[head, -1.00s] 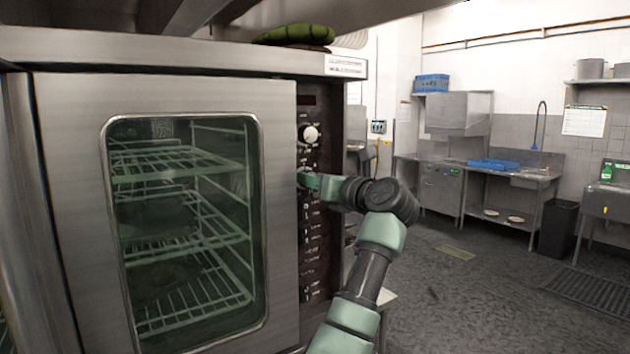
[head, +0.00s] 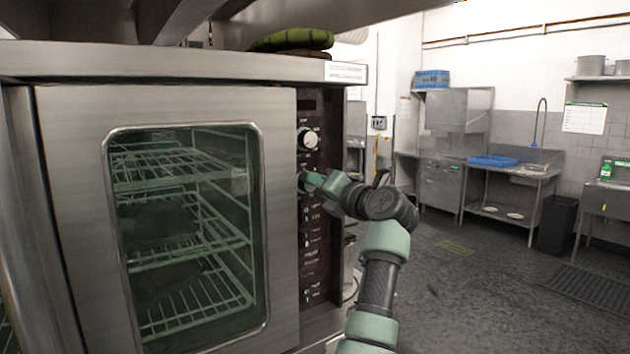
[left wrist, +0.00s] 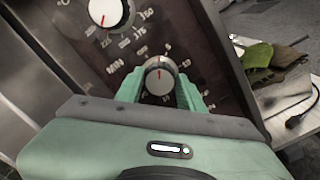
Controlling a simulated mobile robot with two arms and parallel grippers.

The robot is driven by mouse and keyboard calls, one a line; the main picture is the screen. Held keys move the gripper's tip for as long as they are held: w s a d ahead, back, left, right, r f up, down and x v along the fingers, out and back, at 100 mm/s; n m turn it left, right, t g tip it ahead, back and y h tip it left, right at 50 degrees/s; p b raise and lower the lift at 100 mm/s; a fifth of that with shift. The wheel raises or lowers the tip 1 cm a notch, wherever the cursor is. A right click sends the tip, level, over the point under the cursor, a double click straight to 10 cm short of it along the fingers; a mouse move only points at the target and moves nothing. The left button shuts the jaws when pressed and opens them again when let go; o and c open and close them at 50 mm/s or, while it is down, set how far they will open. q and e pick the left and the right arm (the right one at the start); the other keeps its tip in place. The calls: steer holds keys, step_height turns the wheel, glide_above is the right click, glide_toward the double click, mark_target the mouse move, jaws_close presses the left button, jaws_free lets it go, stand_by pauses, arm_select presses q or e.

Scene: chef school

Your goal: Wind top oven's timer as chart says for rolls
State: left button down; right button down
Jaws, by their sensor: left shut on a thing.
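The top oven (head: 70,120) fills the left of the head view, with its glass door shut. Its dark control panel (head: 312,235) runs down the door's right side. My left gripper (head: 308,181) is at the panel, just below the white temperature knob (head: 310,139). In the left wrist view, the fingers (left wrist: 160,88) are shut on the timer knob (left wrist: 160,78), one on each side. The knob's red mark points roughly up the picture; small numbers ring it. The temperature knob (left wrist: 108,12) shows above left. My right gripper is out of view.
A white label (head: 346,72) is on the oven's top edge, and a poster (head: 584,118) hangs on the far wall; their text is unreadable. Green mitts (head: 292,40) lie on the oven. Open floor is at the right.

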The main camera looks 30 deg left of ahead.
arm_select(q)
steer(key=shift+m+p, duration=0.8)
steer(key=shift+m, duration=0.8)
steer(key=c, duration=0.9)
jaws_free()
steer(key=shift+w, duration=0.1)
steer(key=shift+d+f, duration=0.1)
